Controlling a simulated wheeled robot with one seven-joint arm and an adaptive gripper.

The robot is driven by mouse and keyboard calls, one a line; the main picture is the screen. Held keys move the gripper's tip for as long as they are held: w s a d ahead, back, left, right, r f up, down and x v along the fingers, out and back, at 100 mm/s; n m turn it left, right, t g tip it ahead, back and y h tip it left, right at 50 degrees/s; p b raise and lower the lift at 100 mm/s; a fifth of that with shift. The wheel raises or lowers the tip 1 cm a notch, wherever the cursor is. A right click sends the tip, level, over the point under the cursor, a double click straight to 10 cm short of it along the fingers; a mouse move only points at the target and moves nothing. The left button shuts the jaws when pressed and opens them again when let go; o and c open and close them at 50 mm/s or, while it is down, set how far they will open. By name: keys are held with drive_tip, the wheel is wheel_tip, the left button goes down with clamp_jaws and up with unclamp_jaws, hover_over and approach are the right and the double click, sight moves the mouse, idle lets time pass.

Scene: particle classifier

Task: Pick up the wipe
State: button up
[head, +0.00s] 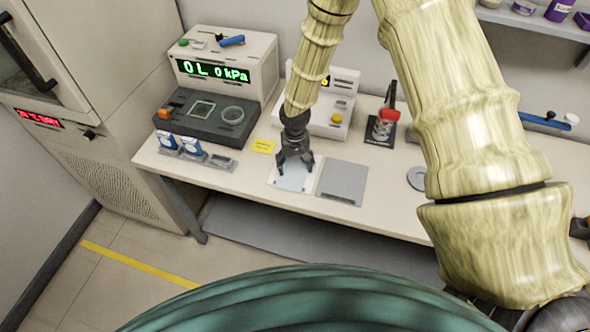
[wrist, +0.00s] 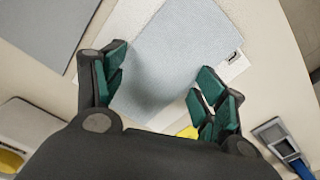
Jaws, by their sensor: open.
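The wipe (wrist: 185,55) is a pale blue-grey square cloth lying flat on a white plate (wrist: 118,22). In the head view the wipe (head: 293,177) lies on the white plate (head: 274,174) near the front edge of the bench. My gripper (wrist: 158,88) is open, with its dark green fingertips on either side of the wipe's near part. In the head view my gripper (head: 295,170) points down over the wipe. I cannot tell whether the fingertips touch it.
A grey square pad (head: 342,183) lies right of the plate. A yellow note (head: 263,146), a dark tray unit (head: 205,118) and small blue-and-white packs (head: 190,147) are to the left. A red-topped container (head: 384,125) is at right.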

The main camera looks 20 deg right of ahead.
drive_tip(key=shift+f, duration=0.3)
drive_tip(key=shift+s+r, duration=0.1)
drive_tip(key=shift+s, duration=0.05)
drive_tip(key=c, duration=0.7)
drive_tip(key=shift+s+f, duration=0.15)
drive_tip(key=shift+f, duration=0.05)
clamp_jaws()
wheel_tip(320, 180, up, 12)
drive_tip(key=p, duration=0.7)
drive_tip(key=shift+w+r, duration=0.15)
drive_tip(key=shift+w, duration=0.1)
